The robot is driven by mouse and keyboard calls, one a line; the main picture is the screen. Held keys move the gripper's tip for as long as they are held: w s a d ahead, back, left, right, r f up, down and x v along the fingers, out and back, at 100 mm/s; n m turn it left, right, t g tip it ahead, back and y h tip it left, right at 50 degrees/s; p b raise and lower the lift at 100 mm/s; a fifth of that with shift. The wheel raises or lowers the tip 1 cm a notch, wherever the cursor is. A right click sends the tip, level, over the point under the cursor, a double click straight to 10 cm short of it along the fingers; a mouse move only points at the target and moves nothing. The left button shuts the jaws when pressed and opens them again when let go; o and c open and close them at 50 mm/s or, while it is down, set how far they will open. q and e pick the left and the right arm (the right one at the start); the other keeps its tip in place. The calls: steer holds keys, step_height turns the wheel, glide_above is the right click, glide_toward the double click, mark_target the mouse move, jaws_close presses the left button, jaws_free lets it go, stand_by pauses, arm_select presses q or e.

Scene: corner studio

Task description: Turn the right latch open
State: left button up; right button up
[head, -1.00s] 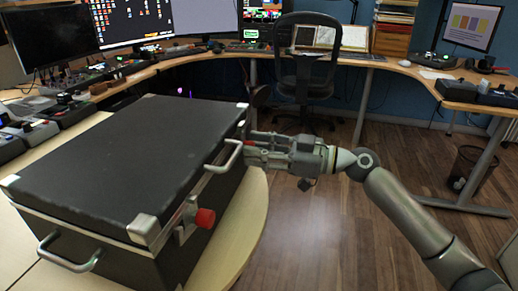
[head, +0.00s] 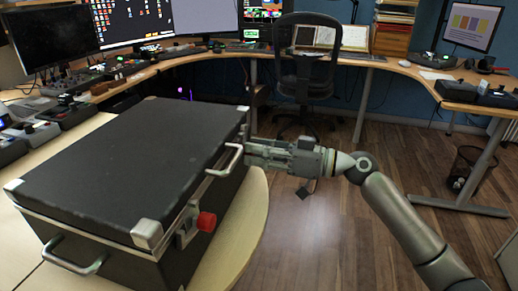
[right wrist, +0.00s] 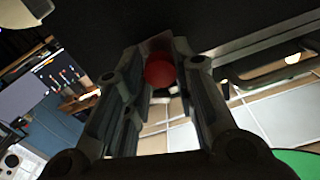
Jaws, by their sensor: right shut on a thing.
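The black case (head: 120,150) with silver corners lies closed on the light table, its latch side facing right. A near latch with a red knob (head: 206,221) is in plain sight, low on that side. My right gripper (head: 252,151) is at the far end of the same side, past the silver handle (head: 226,160), and covers the far latch in the head view. In the right wrist view, that latch's red knob (right wrist: 160,72) sits between the fingers of my right gripper (right wrist: 158,85), which is shut on it. My left gripper is out of view.
A second silver handle (head: 75,262) sticks out from the case's near side. A curved desk with screens and gear runs behind. An office chair (head: 304,75) stands behind my right gripper. The wooden floor right of the table is open.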

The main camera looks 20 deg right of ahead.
arm_select(q)
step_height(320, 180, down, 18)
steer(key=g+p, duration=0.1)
steer(key=p, duration=0.5)
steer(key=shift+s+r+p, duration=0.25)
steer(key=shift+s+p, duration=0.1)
arm_select(e)
steer(key=shift+m, duration=5.4)
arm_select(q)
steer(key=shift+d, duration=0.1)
arm_select(e)
steer(key=o, duration=1.1)
steer(key=shift+c, duration=0.2)
